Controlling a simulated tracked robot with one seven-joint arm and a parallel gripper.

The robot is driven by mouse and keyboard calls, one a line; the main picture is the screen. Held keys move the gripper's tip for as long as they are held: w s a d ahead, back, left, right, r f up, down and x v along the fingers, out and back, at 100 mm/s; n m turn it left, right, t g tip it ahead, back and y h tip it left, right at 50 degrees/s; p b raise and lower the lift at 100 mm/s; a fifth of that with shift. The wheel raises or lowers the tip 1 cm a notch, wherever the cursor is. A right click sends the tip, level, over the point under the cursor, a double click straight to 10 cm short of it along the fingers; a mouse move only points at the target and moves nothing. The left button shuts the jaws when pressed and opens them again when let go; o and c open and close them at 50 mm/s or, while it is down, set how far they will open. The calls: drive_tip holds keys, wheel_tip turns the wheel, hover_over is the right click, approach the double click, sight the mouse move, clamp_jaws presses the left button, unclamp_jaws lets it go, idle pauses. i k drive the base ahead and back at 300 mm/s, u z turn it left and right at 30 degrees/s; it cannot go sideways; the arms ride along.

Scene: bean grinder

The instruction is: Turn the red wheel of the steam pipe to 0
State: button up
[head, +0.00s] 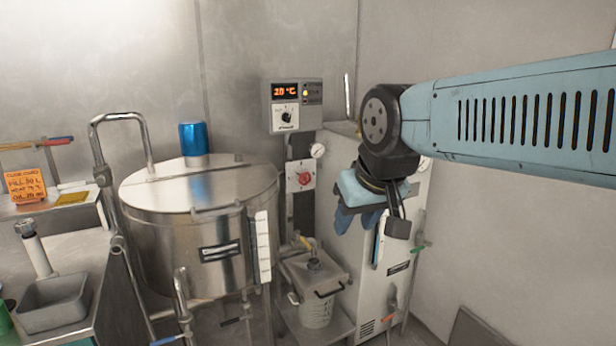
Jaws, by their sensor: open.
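A small red round knob or wheel (304,178) sits on a pale plate on the wall column behind the steel kettle, below the control box. I cannot tell whether it is the steam pipe's wheel, and no 0 mark or scale is legible beside it. My gripper (389,235) hangs from my pale blue arm on the right, in front of the white cabinet, pointing down. It is open, with nothing seen between its fingers. It is to the right of and lower than the red wheel in the picture, clearly apart from it.
A lidded steel kettle (215,235) with a blue cylinder (194,138) on top fills the centre left. A control box (292,106) with an orange display hangs above. A white cabinet (355,275) stands right. A lidded bucket (316,312) stands on a low shelf between.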

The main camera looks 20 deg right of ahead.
sight(305, 178)
drive_tip(key=z, duration=0.1)
drive_tip(key=i, duration=0.85)
drive_tip(key=u, duration=0.3)
